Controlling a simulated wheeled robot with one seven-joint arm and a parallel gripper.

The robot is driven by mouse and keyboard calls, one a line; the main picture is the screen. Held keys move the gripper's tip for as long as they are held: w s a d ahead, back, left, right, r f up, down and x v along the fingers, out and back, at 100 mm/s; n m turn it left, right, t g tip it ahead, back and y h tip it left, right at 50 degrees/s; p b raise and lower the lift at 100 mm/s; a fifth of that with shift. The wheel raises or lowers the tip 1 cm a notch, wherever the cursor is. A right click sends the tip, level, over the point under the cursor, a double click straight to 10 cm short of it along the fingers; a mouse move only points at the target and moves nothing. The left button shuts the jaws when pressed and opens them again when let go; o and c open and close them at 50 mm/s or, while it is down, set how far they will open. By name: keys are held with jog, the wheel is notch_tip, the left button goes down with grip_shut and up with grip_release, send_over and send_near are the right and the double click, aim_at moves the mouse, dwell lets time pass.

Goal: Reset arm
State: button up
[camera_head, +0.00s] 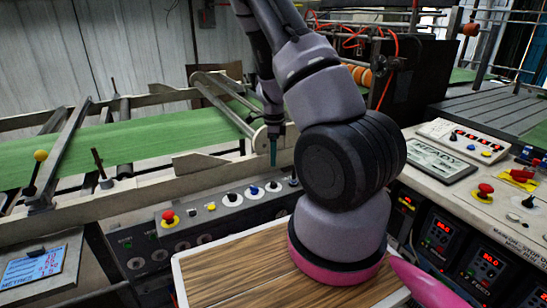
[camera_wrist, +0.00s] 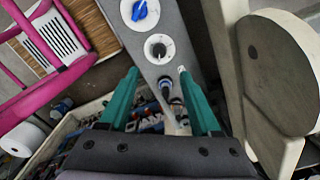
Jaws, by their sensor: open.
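My gripper (camera_head: 273,150) hangs fingers-down above the control strip at the centre of the head view. It shows teal fingers there, seen nearly edge-on. In the wrist view my gripper (camera_wrist: 158,71) has its two teal fingers spread apart with nothing between them. Beyond the fingertips is the grey control panel (camera_head: 205,226) with its knobs. A blue knob (camera_wrist: 140,11) and a dark switch (camera_wrist: 158,50) on that panel show in the wrist view. My arm blocks the middle of the head view.
A green conveyor belt (camera_head: 130,142) with pale rails runs behind the strip. A red emergency button (camera_head: 168,216) sits on the panel. A control desk (camera_head: 500,200) with screens stands right. A wooden board (camera_head: 225,270) lies in front. A pale round-ended plate (camera_wrist: 285,70) stands close right of the fingers.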

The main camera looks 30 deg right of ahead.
jog(key=s+a+r+n+t+y, duration=0.15)
jog(key=a+r+n, duration=0.35)
jog(key=r, duration=0.7)
jog(key=s+a+r+n+t+y, duration=0.1)
jog(key=s+a+r+n+t, duration=0.25)
jog(key=r, duration=0.85)
jog(key=s+a+r+n+t, duration=0.1)
jog(key=s+a+r+n, duration=0.1)
jog(key=s+r+n, duration=0.3)
jog(key=s+a+r+n+t, duration=0.1)
jog(key=s+a+r+n, duration=0.2)
jog(key=s+r+n, duration=0.3)
jog(key=s+r, duration=0.3)
jog(key=s, duration=0.1)
jog(key=shift+s+r, duration=0.2)
jog(key=shift+s, duration=0.15)
